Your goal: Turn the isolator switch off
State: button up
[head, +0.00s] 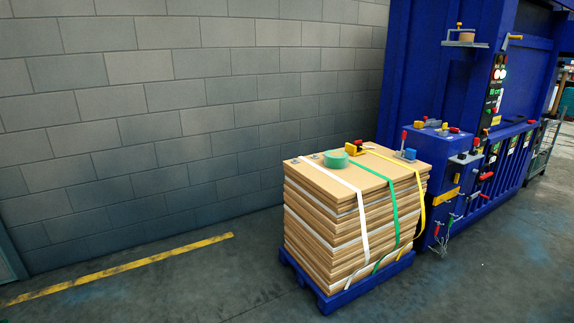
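A big blue machine (415,75) stands at the right. A dark control panel (494,95) with lit white and red round parts and green marks is on its front. Several small red and yellow parts sit on and around a lower blue cabinet (428,150), including a red-tipped lever (403,139) and red handles (484,177) on its right side. I cannot tell which of these small parts is the isolator switch, or how it is set. My gripper is not in view.
A strapped stack of brown cardboard (340,225) on a blue pallet (352,298) stands before the cabinet. A green tape roll (335,159) and small yellow and blue items lie on top. A grey block wall (150,110) runs behind. Floor with a yellow line (130,266) is clear at left.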

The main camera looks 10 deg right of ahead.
aim_at(454, 178)
jog(key=i+l+z, duration=0.1)
jog(key=i+z, duration=0.55)
jog(key=z, duration=0.15)
jog(key=i+j+z, duration=0.15)
jog(key=i+z, duration=0.25)
jog(key=i+l+z, duration=0.2)
jog(key=i+z, duration=0.9)
jog(key=i, duration=0.2)
jog(key=i+u, duration=0.1)
jog(key=i, duration=0.45)
jog(key=i+l+u, duration=0.15)
jog(key=i, duration=0.4)
jog(key=i+l+u, duration=0.1)
jog(key=i, duration=0.45)
jog(key=i+u, duration=0.25)
jog(key=u, duration=0.15)
jog(key=i+l+u, duration=0.1)
jog(key=u, duration=0.3)
jog(key=i+l+u, duration=0.2)
jog(key=i+u, duration=0.2)
jog(key=i+l+u, duration=0.1)
jog(key=u, duration=0.35)
jog(key=i+l+u, duration=0.15)
jog(key=l+u, duration=0.25)
jog(key=i+l+u, duration=0.25)
jog(key=l+u, duration=0.2)
